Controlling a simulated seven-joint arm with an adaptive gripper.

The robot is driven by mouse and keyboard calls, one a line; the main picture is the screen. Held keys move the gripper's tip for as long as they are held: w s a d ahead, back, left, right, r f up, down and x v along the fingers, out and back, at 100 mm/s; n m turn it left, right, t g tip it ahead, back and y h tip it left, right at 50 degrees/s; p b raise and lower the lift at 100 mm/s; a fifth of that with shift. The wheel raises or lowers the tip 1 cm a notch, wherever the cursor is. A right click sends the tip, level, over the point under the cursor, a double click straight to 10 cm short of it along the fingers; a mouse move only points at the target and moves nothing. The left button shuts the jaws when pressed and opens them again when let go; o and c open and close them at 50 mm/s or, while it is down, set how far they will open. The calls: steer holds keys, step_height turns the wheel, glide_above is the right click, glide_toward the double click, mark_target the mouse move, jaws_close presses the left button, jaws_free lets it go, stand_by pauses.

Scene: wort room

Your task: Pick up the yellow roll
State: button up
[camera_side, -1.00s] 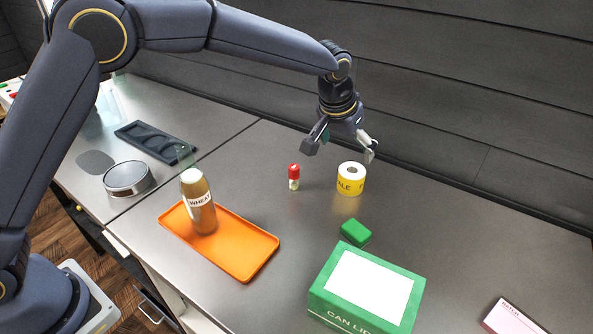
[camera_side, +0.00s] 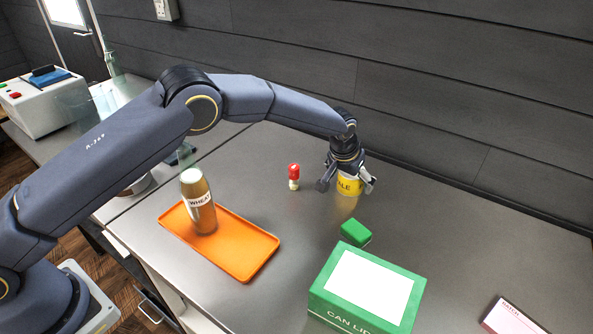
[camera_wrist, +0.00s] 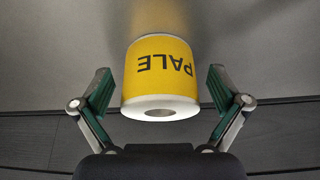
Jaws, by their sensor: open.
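In the wrist view the yellow roll (camera_wrist: 160,72) reads "PALE" and sits between the two fingers, with a gap on each side. My gripper (camera_side: 346,184) is open and lowered around the roll; its upper part is hidden behind the gripper in the side view. In the wrist view my gripper's fingers (camera_wrist: 160,92) are spread wide and do not touch the roll.
A small red-capped bottle (camera_side: 294,176) stands just left of the gripper. A green block (camera_side: 356,232) and green box (camera_side: 343,316) lie nearer the front. An orange tray (camera_side: 250,262) holds a bottle labelled "WHEAT" (camera_side: 199,205). The wall (camera_side: 430,100) is close behind.

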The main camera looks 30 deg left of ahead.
steer(key=shift+c, duration=0.4)
steer(key=c, duration=1.1)
steer(key=shift+c, duration=0.6)
steer(key=shift+r, duration=0.1)
